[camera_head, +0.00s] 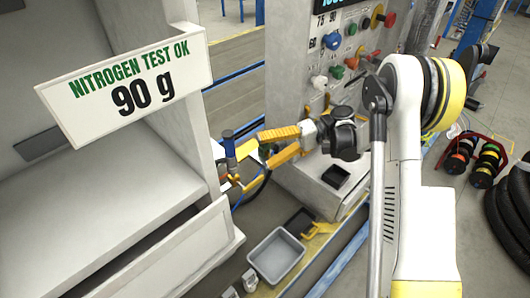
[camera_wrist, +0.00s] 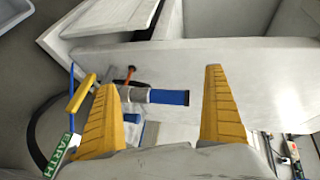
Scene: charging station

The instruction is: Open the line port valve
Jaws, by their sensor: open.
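A valve assembly with a blue cylindrical part (camera_head: 229,146) stands beside the white cabinet, left of my gripper in the head view. In the wrist view the blue part (camera_wrist: 168,97) lies between my two fingers, apart from the right one. A yellow lever (camera_wrist: 80,94) and a small orange-red lever (camera_wrist: 130,73) are to its left. Which part is the line port valve I cannot tell. My gripper (camera_head: 266,151) is open, its yellow fingers pointing at the assembly. The wrist view also shows the fingers wide apart, with the left finger hiding part of the fittings.
A white cabinet (camera_head: 130,190) with a "NITROGEN TEST OK 90 g" sign (camera_head: 130,88) is close on the left. A control panel (camera_head: 290,70) with coloured knobs stands behind my gripper. A grey bin (camera_head: 276,256) is below. A green EARTH tag (camera_wrist: 62,155) hangs near the yellow lever.

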